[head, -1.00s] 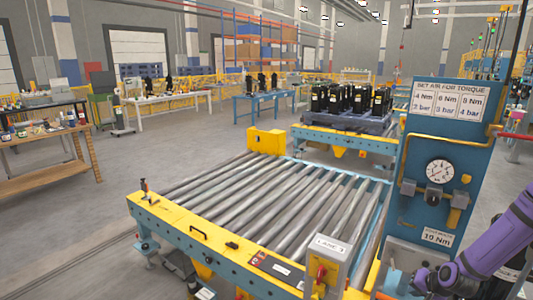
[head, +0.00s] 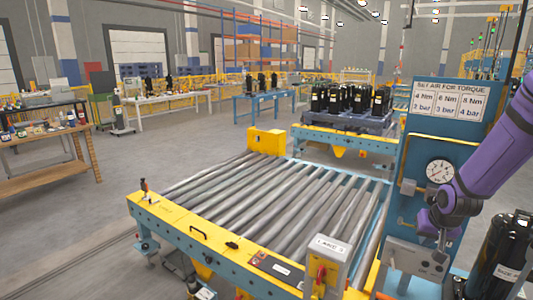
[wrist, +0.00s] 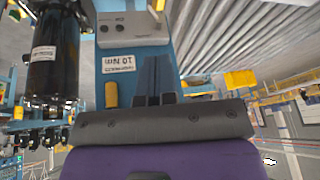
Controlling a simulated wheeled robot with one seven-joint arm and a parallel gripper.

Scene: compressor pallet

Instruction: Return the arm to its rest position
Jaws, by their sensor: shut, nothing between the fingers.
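My purple arm (head: 492,160) reaches in from the right edge of the head view, in front of the blue torque panel (head: 447,110). Its wrist end hangs below the pressure gauge (head: 440,172), and the small gripper there is hard to make out. In the wrist view my gripper (wrist: 154,68) shows as two dark fingers side by side, shut and empty. Whether the fingers touch the panel cannot be told; no object is held.
A black compressor (head: 501,258) stands at the lower right, close to my arm; it also shows in the wrist view (wrist: 54,65). A roller conveyor (head: 270,205) with a yellow front edge lies left of the panel. A pallet of black compressors (head: 350,118) stands behind. Open floor lies left.

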